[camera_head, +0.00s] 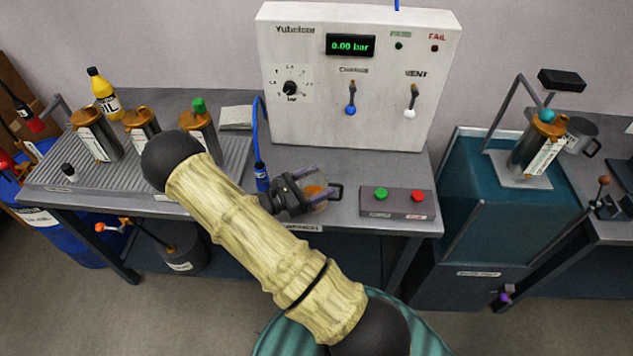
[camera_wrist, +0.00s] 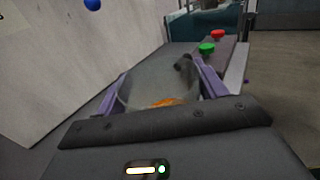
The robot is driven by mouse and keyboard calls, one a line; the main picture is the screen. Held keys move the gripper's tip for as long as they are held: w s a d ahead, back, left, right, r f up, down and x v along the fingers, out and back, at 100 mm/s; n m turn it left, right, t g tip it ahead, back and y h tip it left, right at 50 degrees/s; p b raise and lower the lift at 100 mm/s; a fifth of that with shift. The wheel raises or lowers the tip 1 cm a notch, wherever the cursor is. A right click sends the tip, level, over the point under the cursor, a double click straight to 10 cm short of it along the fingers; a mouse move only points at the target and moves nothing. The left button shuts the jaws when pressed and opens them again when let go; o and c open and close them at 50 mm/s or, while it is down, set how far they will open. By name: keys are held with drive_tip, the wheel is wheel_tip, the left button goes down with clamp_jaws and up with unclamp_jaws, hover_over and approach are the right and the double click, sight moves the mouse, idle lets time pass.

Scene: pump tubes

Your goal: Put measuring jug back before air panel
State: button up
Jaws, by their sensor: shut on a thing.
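The measuring jug (camera_head: 318,195) is a clear vessel with a dark handle and some orange content in its bottom. It is on or just above the grey bench, in front of the white air panel (camera_head: 350,80); I cannot tell whether it touches the bench. My gripper (camera_head: 308,192) is shut on the jug, with a purple finger on each side. In the wrist view the jug (camera_wrist: 160,88) sits between both fingers, and its handle points away toward the button box. The panel display reads 0.00 bar.
A button box (camera_head: 397,203) with green and red buttons is close right of the jug. A blue hose (camera_head: 261,170) hangs left of my gripper. Several copper-topped cylinders and a yellow oil bottle (camera_head: 103,93) stand on the left. A teal machine (camera_head: 440,200) is at right.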

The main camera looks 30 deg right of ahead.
drive_tip(key=o, duration=1.1)
drive_tip(key=shift+c, duration=0.2)
drive_tip(key=shift+r, duration=0.25)
drive_tip(key=a+b, duration=0.1)
drive_tip(key=a, duration=1.1)
drive_tip(key=shift+f, duration=0.1)
